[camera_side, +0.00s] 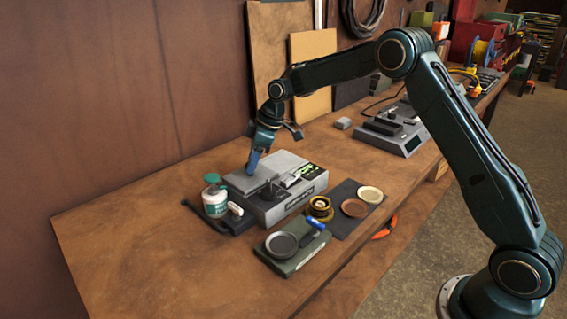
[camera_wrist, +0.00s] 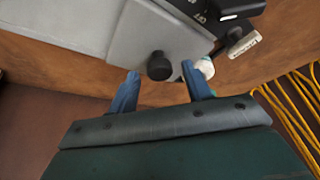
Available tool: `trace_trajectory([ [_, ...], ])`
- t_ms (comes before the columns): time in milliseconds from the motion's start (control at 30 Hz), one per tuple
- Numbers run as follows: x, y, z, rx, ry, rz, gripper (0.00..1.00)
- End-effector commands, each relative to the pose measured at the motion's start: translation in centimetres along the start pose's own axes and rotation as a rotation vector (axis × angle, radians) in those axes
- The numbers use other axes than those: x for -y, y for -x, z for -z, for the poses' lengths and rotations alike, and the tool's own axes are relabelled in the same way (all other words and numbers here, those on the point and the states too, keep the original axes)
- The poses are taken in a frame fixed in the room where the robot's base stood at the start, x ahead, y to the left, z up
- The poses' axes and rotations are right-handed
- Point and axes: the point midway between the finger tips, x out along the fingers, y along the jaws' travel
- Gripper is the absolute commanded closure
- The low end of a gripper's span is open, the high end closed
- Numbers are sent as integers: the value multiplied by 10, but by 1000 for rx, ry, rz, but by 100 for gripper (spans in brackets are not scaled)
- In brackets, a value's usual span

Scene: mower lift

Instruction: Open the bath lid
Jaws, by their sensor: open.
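The bath is a grey box-shaped unit (camera_side: 272,212) on the wooden bench. In the wrist view its lid (camera_wrist: 150,35) is a flat light grey plate, lying flat on the unit. A round black knob (camera_wrist: 159,65) stands near the lid's edge. My gripper (camera_side: 252,168) points down over the left back part of the unit in the side view. In the wrist view its two blue fingers (camera_wrist: 160,70) are apart, one on each side of the knob, with gaps visible. The gripper is open and empty. Contact with the lid cannot be told.
A white jar with a green cap (camera_side: 214,197) stands close to the unit's left side. A green block with a round dish (camera_side: 287,245), a brass part (camera_side: 319,207) and a dark mat (camera_side: 345,220) lie in front. The bench's left part is clear.

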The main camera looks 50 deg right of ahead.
Motion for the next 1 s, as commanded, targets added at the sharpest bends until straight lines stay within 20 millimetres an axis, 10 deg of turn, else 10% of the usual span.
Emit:
trace_trajectory([
  [367,0,-5,0,0,1,0,51],
  [633,0,-5,0,0,0,0,98],
  [1000,-16,1,-14,-1,-4,-2,100],
])
